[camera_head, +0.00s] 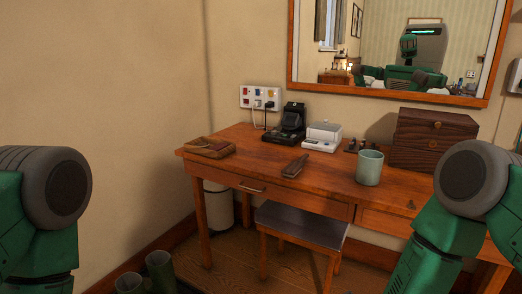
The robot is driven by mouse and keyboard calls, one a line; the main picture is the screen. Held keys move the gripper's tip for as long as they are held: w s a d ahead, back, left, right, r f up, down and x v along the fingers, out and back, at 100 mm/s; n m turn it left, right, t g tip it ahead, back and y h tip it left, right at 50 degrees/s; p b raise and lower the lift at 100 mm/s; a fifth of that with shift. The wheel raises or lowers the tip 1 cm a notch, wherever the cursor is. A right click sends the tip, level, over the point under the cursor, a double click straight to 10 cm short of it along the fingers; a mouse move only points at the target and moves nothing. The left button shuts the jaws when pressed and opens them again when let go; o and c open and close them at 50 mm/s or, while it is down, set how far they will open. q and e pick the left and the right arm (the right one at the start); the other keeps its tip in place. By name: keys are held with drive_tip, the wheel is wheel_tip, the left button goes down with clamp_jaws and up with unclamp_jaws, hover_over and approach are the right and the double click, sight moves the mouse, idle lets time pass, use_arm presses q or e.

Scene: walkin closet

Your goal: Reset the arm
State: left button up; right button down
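My two arms show as green links with round grey joints, one at the left edge and one at the right edge of the head view. Neither gripper is in the picture, so I cannot see the fingers or whether they hold anything. The left arm is in front of the beige wall. The right arm is in front of the right part of the wooden desk (330,183) and hides some of it.
On the desk stand a green cup (369,168), a wooden chest (431,140), a black device (290,122), a white box (322,137), a brush (295,166) and a tray (209,148). A stool (301,222) is underneath. Green boots (161,270) stand at lower left. A mirror (350,45) hangs above.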

use_arm(q)
drive_tip(key=r+p, duration=0.2)
drive_tip(key=r, duration=0.1)
drive_tip(key=r+p, duration=0.2)
drive_tip(key=shift+a, duration=0.25)
drive_tip(key=shift+d, duration=0.15)
drive_tip(key=shift+c, duration=0.7)
use_arm(e)
drive_tip(key=s+d+n+g+y, duration=0.1)
drive_tip(key=s+n+g, duration=0.4)
drive_tip(key=s, duration=1.1)
drive_tip(key=s+d+f+n+g+y, duration=0.1)
drive_tip(key=s+d+n+g, duration=0.2)
drive_tip(key=s, duration=1.3)
drive_tip(key=n+g, duration=0.3)
drive_tip(key=n, duration=0.2)
drive_tip(key=shift+s+f+n+g, duration=0.2)
drive_tip(key=shift+s+n+g, duration=0.1)
